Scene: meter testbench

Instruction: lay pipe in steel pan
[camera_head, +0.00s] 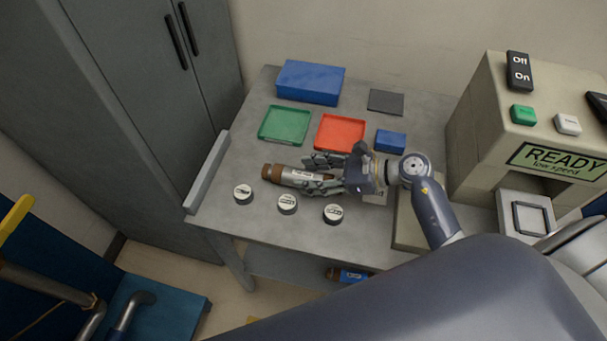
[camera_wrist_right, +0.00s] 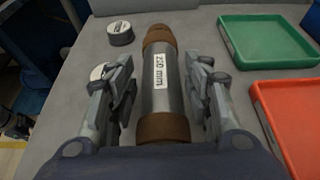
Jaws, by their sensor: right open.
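The pipe (camera_head: 295,176) lies on the grey table. It has a silver middle, brown ends and a white label, which reads "220 mm" in the right wrist view (camera_wrist_right: 160,80). My right gripper (camera_head: 314,173) is open, with one finger on each side of the pipe. In the right wrist view the fingers (camera_wrist_right: 160,98) flank the pipe, with a visible gap on both sides. I cannot pick out the steel pan with certainty in either view. My left gripper is not in view.
A green tray (camera_head: 285,124), a red tray (camera_head: 340,132), a large blue box (camera_head: 311,82) and a small blue box (camera_head: 390,141) stand behind the pipe. Several round weights, one here (camera_head: 333,213), line the front. A machine reading READY (camera_head: 555,160) stands right.

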